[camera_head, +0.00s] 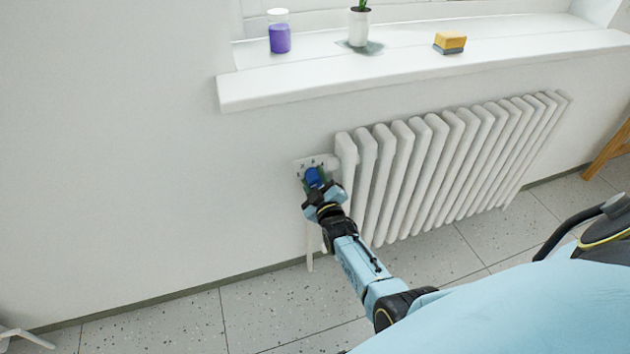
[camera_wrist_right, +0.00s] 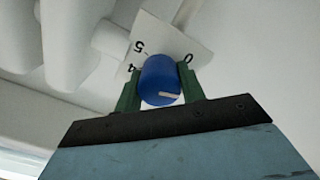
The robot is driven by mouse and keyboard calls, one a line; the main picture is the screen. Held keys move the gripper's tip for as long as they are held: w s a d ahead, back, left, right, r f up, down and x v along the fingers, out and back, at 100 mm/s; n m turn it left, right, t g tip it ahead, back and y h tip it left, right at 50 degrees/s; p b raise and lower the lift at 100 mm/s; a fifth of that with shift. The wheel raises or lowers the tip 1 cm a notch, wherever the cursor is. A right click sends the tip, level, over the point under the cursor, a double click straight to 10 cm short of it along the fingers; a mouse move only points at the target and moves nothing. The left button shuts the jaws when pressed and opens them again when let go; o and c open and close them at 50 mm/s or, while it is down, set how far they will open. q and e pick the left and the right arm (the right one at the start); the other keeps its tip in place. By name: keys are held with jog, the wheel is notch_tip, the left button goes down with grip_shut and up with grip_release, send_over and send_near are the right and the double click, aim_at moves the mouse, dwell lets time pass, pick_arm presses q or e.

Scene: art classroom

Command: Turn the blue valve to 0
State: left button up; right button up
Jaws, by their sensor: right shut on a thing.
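The blue valve (camera_head: 313,177) sits at the left end of the radiator, in front of a white dial plate (camera_head: 306,164). My right gripper (camera_head: 314,181) reaches it from below and is shut on it. In the right wrist view the round blue valve (camera_wrist_right: 160,80) is between the two green fingers of my right gripper (camera_wrist_right: 160,92). A pale mark shows on the valve's face, toward its lower right. The dial plate (camera_wrist_right: 165,42) behind it shows 0 near the right finger and 5 and 4 on the left; its other numbers are hidden. My left gripper is not in view.
The white radiator (camera_head: 430,165) stands right of the valve, under a windowsill (camera_head: 400,70). On the sill are a jar of purple liquid (camera_head: 280,38), a potted plant (camera_head: 359,27) and a sponge (camera_head: 450,42). A pipe (camera_head: 309,245) runs down below the valve. The wall at left is bare.

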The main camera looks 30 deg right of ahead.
jog(key=shift+n, duration=1)
jog(key=shift+n+b, duration=0.35)
jog(key=shift+n, duration=0.55)
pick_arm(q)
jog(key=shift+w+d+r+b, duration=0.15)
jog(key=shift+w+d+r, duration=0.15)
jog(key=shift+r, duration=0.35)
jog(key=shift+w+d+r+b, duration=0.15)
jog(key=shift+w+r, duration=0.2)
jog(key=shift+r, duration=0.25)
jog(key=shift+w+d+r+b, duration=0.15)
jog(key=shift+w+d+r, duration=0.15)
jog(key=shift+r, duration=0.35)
pick_arm(e)
jog(key=shift+n, duration=1.7)
jog(key=o, duration=1)
jog(key=shift+c, duration=0.2)
